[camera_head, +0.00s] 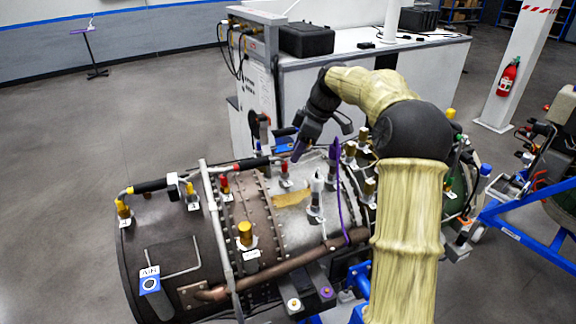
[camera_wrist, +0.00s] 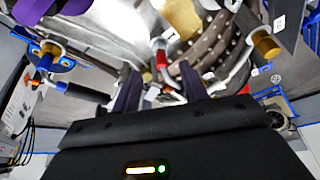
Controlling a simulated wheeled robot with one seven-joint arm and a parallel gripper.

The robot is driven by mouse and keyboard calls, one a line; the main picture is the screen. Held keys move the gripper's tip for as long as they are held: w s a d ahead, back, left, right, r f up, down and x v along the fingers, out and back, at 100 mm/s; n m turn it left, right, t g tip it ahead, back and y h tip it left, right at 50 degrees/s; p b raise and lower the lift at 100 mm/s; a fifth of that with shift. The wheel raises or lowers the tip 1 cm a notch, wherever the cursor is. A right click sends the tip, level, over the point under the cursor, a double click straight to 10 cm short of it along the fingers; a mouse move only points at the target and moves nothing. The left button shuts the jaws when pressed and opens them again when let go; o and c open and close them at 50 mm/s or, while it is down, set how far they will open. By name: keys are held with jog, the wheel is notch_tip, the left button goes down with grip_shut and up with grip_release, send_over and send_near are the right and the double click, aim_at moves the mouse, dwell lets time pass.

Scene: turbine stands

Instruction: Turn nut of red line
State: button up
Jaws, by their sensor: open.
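A fitting with a red collar (camera_head: 284,169) stands on top of the metal turbine casing (camera_head: 300,232). In the wrist view a red-collared line (camera_wrist: 161,60) with a pale bent end lies ahead of my gripper, between the directions of its two fingers. My gripper (camera_head: 298,152) hangs just above and to the right of the red collar in the head view. Its purple-tipped fingers are apart and empty in the wrist view (camera_wrist: 160,90). They do not appear to touch the fitting. I cannot make out the nut itself clearly.
Another red fitting (camera_head: 225,185) stands farther left on the casing. A black hose (camera_head: 165,184), a brass fitting (camera_head: 245,234) and a purple cable (camera_head: 341,190) are close around. A white cabinet (camera_head: 410,80) stands behind. Open floor lies to the left.

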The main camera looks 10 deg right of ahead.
aim_at(286, 171)
jog(key=p+x, duration=0.1)
jog(key=x, duration=0.6)
jog(key=shift+a+f+p, duration=0.15)
jog(key=shift+f+p, duration=0.1)
jog(key=shift+p, duration=0.15)
grip_shut()
